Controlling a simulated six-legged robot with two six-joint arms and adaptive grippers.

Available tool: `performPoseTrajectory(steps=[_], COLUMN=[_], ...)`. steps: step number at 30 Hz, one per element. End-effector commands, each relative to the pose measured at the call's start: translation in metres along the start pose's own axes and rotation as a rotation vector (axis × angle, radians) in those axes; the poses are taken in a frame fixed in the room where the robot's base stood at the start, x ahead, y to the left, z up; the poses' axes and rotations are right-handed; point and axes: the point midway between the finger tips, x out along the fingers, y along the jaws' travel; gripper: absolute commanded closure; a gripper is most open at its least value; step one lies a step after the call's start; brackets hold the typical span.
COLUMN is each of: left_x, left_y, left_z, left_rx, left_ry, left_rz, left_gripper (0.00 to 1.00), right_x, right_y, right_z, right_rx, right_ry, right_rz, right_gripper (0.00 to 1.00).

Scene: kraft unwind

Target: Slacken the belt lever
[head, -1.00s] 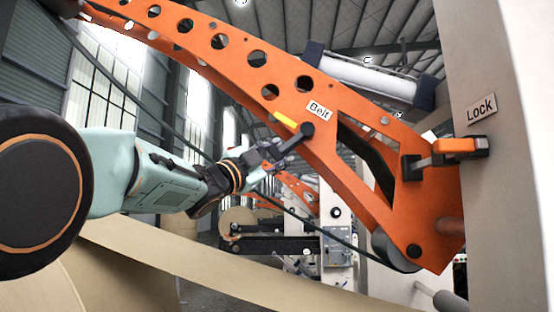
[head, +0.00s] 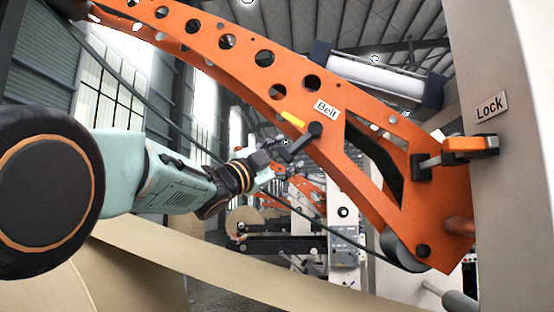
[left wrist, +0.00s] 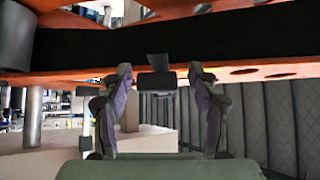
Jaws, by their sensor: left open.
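The belt lever (head: 298,145) is a short black handle on a round pivot, on the orange arm beside the "Belt" label (head: 326,109). It slants down and left from the pivot, apart from a yellow mark (head: 293,117). My left gripper (head: 272,160) is at the lever's lower end. In the left wrist view my left gripper (left wrist: 162,75) has its two fingers spread, with the dark lever end (left wrist: 156,82) showing between and beyond them. Whether a finger touches the lever cannot be told. My right gripper is not in view.
The orange arm (head: 230,52) with round holes spans the head view. A lock lever (head: 465,146) with an orange handle sits by the "Lock" label (head: 490,106) on the grey frame (head: 515,200). A dark belt runs behind the arm. A pale paper web (head: 230,275) passes below.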

Motion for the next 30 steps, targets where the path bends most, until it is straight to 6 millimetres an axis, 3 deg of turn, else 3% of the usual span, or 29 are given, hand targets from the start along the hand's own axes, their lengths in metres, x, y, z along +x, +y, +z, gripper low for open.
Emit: performPoseTrajectory(steps=[8, 30], left_x=[-0.022, -0.113], left_y=[-0.002, 0.0], left_z=[0.0, 0.001], left_rx=[-0.002, 0.0], left_ry=[-0.001, -0.002], left_rz=[-0.001, 0.0], left_gripper=[0.4, 0.4], right_x=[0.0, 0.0], right_y=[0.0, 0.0], right_z=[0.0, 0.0], right_rx=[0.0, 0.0], right_ry=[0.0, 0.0], right_rz=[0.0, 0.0], right_gripper=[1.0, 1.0])
